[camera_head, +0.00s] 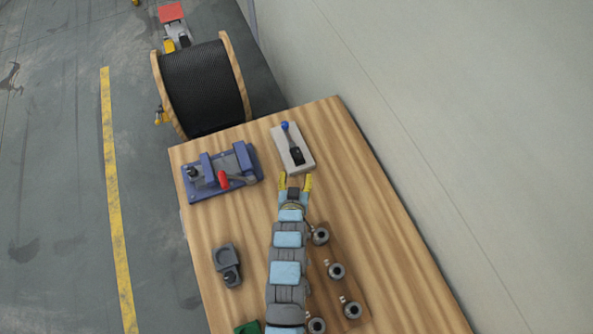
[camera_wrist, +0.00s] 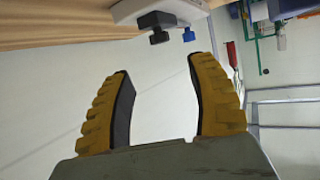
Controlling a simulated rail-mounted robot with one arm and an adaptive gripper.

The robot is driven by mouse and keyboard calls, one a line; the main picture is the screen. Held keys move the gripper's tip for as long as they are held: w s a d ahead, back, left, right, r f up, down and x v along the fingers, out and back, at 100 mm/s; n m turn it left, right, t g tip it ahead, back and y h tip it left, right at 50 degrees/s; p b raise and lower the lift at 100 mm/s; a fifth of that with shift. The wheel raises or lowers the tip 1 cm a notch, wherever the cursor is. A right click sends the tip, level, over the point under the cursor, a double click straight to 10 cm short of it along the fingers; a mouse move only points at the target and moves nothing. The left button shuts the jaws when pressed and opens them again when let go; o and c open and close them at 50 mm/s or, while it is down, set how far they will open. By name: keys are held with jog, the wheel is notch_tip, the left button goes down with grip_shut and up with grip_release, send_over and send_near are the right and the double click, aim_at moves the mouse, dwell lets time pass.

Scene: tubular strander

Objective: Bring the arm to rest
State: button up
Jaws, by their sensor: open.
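My gripper (camera_head: 295,184) has yellow fingers and is at the end of my blue and grey arm, over the wooden table. In the wrist view the two yellow fingers (camera_wrist: 160,105) stand wide apart with nothing between them. In the head view the fingertips are close in front of a light grey box (camera_head: 280,137) with a blue-knobbed lever. Part of this box shows at the top of the wrist view (camera_wrist: 128,10), beyond the fingers. I cannot tell whether my gripper touches it.
Several grey ring-shaped parts (camera_head: 336,270) are right of my arm. A large black cable reel (camera_head: 202,88) stands beyond the wooden table (camera_head: 395,255). A wall is at right.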

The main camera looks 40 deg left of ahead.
jog(key=shift+s+d+r, duration=0.15)
jog(key=shift+s+d, duration=0.15)
jog(key=shift+r, duration=0.1)
dwell(0.4)
